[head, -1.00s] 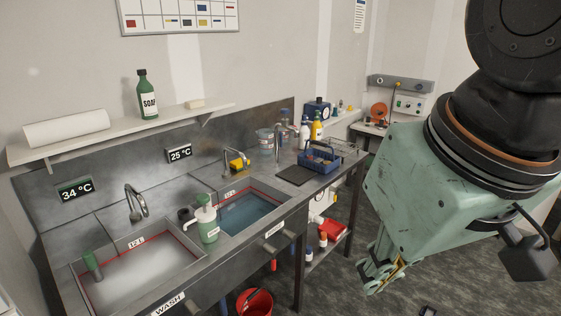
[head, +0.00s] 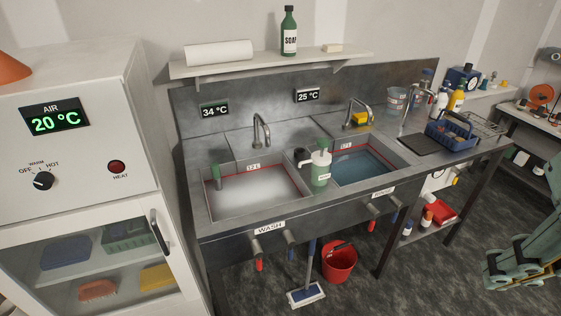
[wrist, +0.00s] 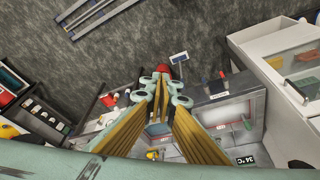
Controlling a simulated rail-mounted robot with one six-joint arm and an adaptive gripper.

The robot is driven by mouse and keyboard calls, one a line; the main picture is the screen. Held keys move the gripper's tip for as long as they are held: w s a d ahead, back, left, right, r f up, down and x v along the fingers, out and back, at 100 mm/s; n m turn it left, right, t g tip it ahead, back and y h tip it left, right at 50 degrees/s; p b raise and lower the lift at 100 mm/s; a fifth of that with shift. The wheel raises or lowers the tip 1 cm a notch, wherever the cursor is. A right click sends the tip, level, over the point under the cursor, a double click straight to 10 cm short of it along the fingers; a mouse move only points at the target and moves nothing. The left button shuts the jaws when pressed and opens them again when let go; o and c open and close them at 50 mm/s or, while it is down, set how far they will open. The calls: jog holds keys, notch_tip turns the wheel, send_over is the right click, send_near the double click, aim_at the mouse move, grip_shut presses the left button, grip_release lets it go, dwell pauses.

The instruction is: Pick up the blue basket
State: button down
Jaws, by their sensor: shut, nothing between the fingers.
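The blue basket (head: 452,134) stands on the steel counter at the right of the head view, beside a dark mat and a wire rack. Small items appear to be inside it. I cannot pick it out with certainty in the wrist view. My gripper (head: 519,276) is at the lower right edge of the head view, in front of the counter and well apart from the basket. In the wrist view its fingers (wrist: 162,78) come together at the tips, shut and empty.
A wash sink (head: 250,190) and a rinse sink (head: 362,165) lie left of the basket, with a green pump bottle (head: 320,168) between them. Bottles (head: 455,98) stand behind the basket. A red bucket (head: 339,262) and a mop (head: 306,293) are below. A white cabinet (head: 85,185) is at left.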

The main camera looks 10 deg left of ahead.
dwell(0.4)
grip_release()
dwell(0.9)
